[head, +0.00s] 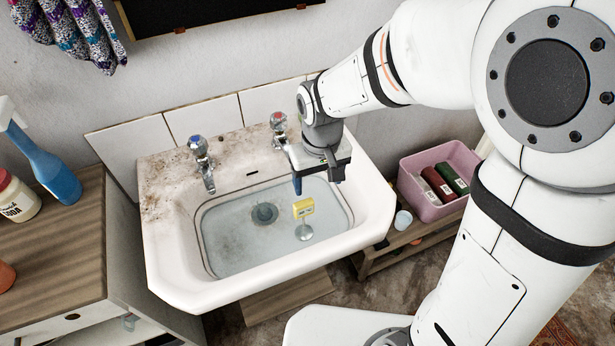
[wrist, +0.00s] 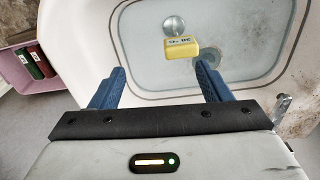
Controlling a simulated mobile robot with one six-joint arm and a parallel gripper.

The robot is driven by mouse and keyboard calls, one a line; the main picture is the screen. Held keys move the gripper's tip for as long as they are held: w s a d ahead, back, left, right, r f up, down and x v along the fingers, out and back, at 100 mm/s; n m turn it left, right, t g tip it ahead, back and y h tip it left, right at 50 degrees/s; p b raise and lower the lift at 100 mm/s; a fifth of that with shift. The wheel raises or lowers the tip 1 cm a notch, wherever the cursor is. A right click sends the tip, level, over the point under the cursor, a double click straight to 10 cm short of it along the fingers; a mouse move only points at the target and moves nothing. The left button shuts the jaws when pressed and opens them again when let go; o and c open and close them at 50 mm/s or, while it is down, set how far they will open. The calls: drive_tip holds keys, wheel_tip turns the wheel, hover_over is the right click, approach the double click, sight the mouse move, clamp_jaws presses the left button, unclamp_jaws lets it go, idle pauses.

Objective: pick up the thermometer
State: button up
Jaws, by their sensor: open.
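The thermometer (head: 303,208) has a yellow head with a small display and stands in the sink basin, its lower end near a round metal disc in the water. In the wrist view the yellow thermometer head (wrist: 180,47) shows beyond my fingertips, between them and nearer the right one. My gripper (head: 316,186) is open and empty, with its blue fingers pointing down over the back right of the basin, apart from the thermometer. In the wrist view my gripper (wrist: 158,70) has its two blue fingers wide apart.
The white sink (head: 175,262) is dirty and holds shallow water over a drain (head: 265,213). A left tap (head: 201,160) and right tap (head: 279,125) stand at its back, the right one close to my gripper. A pink bin (head: 425,208) holds bottles at right. A blue spray bottle (head: 55,175) stands left.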

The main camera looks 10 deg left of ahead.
sight(303, 203)
drive_tip(key=shift+n, duration=0.4)
drive_tip(key=a+f, duration=0.3)
drive_tip(key=shift+s+a, duration=0.25)
drive_tip(key=f, duration=0.7)
drive_tip(key=shift+s+d+f, duration=0.1)
drive_tip(key=shift+s+d, duration=0.1)
drive_tip(key=shift+s, duration=0.1)
clamp_jaws()
